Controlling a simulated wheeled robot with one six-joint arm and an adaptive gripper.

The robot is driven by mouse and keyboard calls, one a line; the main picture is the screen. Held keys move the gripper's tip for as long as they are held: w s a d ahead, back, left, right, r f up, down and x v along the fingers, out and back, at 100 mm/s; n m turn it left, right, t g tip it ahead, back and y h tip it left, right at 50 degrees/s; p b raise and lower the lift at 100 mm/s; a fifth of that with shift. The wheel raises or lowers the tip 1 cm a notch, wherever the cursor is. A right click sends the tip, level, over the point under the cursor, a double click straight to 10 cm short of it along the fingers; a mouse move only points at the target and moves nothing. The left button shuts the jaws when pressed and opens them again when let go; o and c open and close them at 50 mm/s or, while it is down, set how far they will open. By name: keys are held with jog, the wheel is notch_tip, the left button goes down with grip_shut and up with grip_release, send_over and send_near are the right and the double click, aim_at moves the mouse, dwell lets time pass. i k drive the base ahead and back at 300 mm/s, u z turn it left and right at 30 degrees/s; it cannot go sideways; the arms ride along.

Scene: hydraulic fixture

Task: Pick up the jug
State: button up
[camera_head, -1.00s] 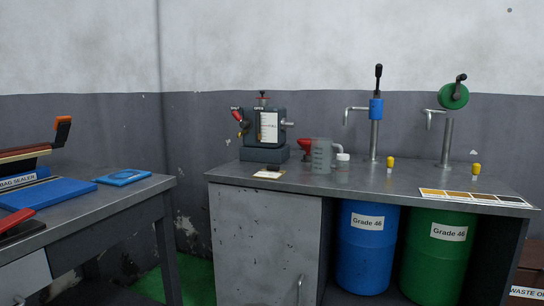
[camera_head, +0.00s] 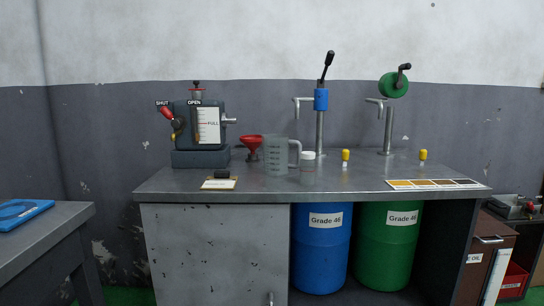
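The jug (camera_head: 276,157) is a translucent grey measuring jug with graduation marks and a handle on its right side. It stands upright on the metal workbench (camera_head: 345,181), left of the middle of its top. A red funnel (camera_head: 251,143) is close on its left, and a small clear bottle with a white cap (camera_head: 308,160) is close on its right. My gripper does not show in the camera_head view.
A hydraulic unit (camera_head: 198,128) stands left on the bench. Blue (camera_head: 321,100) and green (camera_head: 394,85) pumps rise behind. Blue (camera_head: 321,255) and green (camera_head: 386,260) drums stand below. Another table (camera_head: 45,240) is left.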

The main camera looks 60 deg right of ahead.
aim_at(275, 147)
jog(key=z, duration=0.7)
jog(key=i, duration=0.95)
jog(key=z, duration=0.9)
